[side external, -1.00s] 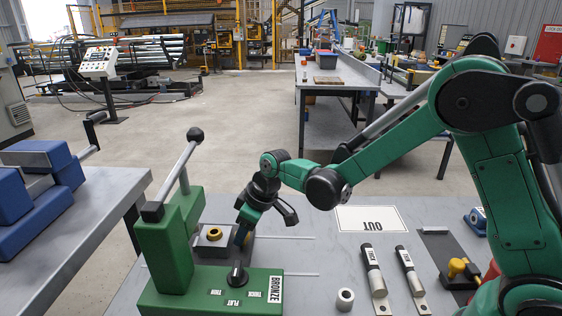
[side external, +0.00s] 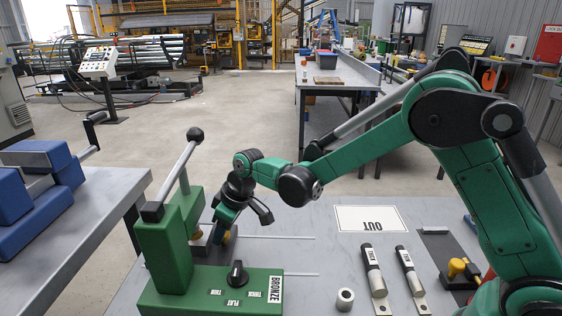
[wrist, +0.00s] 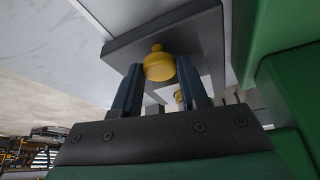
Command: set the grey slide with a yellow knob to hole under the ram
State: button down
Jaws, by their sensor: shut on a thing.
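The grey slide (side external: 206,252) lies beside the green press (side external: 165,245), partly hidden behind my gripper. In the wrist view the slide (wrist: 200,30) is a flat grey block, and its yellow knob (wrist: 160,65) stands between the two blue fingers. My gripper (wrist: 160,85) is shut on that knob. In the side view my gripper (side external: 224,236) points down at the slide, just right of the press column. A yellow part (side external: 196,233) shows close against the column. The ram and the hole under it cannot be made out clearly.
The press has a long lever with a black ball (side external: 195,134) and a black selector (side external: 237,274) on its base. A white OUT sheet (side external: 371,219), two labelled cylinders (side external: 372,268) (side external: 408,270) and a small metal ring (side external: 345,299) lie to the right.

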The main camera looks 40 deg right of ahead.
jog(key=shift+c, duration=2.3)
grip_release()
jog(key=shift+w+a, duration=0.1)
jog(key=shift+a, duration=0.05)
jog(key=shift+v, duration=2.9)
jog(key=s+d+r+m+t+h, duration=0.1)
jog(key=s+d+r+m, duration=0.1)
jog(key=s, duration=0.5)
jog(key=s+d+r+m+t+h, duration=0.1)
jog(key=s+d+r+m+t, duration=0.1)
jog(key=s+d+m, duration=0.2)
jog(key=s+d, duration=0.2)
jog(key=s, duration=0.2)
jog(key=shift+s+d+r, duration=0.2)
jog(key=shift+s+r, duration=0.05)
jog(key=shift+r, duration=0.1)
